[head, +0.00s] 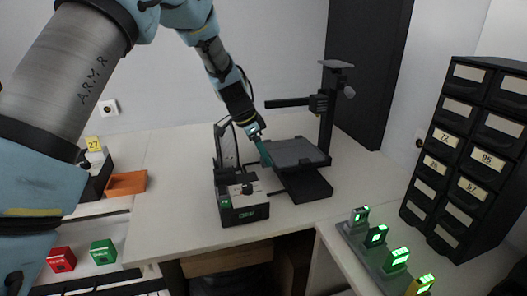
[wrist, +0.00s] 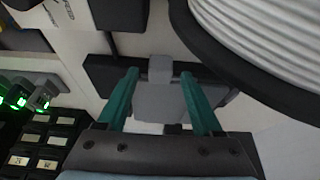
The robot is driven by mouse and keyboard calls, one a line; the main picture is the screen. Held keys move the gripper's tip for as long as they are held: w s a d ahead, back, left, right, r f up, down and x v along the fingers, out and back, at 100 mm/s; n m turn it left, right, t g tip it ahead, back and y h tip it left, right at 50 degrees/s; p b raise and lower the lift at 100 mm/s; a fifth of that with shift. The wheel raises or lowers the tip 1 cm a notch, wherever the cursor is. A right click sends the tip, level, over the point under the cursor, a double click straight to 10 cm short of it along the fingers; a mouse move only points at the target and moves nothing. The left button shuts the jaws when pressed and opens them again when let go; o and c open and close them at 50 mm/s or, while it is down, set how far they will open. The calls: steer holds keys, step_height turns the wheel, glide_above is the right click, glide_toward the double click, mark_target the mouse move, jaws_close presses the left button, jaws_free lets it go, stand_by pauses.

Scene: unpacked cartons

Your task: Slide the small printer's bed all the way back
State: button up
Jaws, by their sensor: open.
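The small printer has a dark base (head: 305,184), a grey flat bed (head: 297,152) and an upright black column (head: 327,120) with a side arm. It stands on the white worktop. My gripper (head: 264,152) has teal fingers and points down at the left edge of the bed; I cannot tell whether it touches. In the wrist view my gripper (wrist: 159,74) is open, its two fingers apart. A grey piece with a narrow tab (wrist: 158,103) shows between and beyond them, apparently part of the bed. A dark bar lies behind it.
A black box with a small green label (head: 242,202) stands at the front left of the printer. A spool (head: 226,147) stands behind it and fills the wrist view's upper right (wrist: 265,40). Green-lit devices (head: 376,237) and a drawer cabinet (head: 465,150) are at right. An orange tray (head: 126,184) is at left.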

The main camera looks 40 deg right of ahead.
jaws_close()
stand_by(0.6)
stand_by(0.9)
